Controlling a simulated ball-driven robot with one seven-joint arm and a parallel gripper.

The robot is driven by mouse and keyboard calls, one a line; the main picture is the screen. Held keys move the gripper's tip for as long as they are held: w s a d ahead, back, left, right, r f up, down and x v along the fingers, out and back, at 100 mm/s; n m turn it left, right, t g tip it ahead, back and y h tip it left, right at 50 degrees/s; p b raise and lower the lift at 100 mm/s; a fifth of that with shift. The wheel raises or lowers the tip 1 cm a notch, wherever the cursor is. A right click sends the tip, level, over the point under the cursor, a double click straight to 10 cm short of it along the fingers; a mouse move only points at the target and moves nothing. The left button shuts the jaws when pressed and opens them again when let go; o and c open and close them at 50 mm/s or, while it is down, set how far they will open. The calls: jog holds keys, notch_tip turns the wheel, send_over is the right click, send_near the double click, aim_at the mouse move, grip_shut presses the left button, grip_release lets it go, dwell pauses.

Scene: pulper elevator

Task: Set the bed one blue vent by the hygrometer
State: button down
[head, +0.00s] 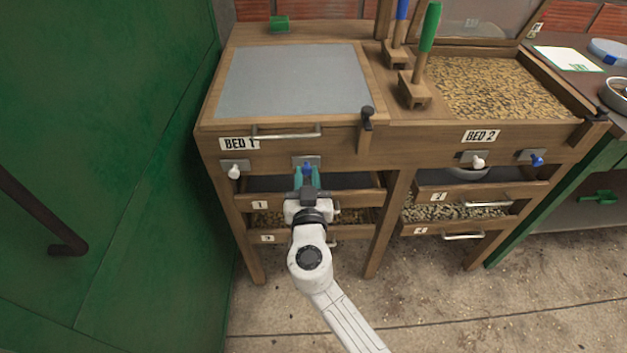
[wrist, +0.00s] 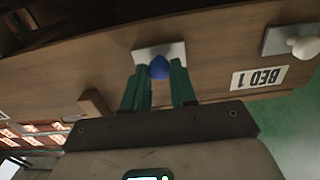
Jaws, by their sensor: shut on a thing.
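The bed one blue vent knob (head: 307,167) sits on a metal plate on the front of the bed marked BED 1 (head: 238,143). My gripper (head: 307,178) has its green fingers on either side of the knob and is shut on it. In the wrist view the blue knob (wrist: 158,67) shows between the green fingers (wrist: 160,88), against its pale plate. A white knob (head: 234,170) is to its left on the same bed; it also shows in the wrist view (wrist: 303,47). I cannot make out a hygrometer reading in either view.
Drawers with bar handles are below the beds. Bed two (head: 497,85) holds brown beans and has a white knob (head: 478,161) and a blue knob (head: 537,160). A green wall (head: 110,150) stands close at the left. The concrete floor (head: 430,300) in front is clear.

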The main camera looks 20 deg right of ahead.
jog(key=shift+a, duration=0.2)
jog(key=c, duration=0.9)
grip_release()
jog(key=shift+a, duration=0.1)
jog(key=shift+s, duration=0.35)
jog(key=b+v, duration=0.1)
jog(key=v, duration=0.9)
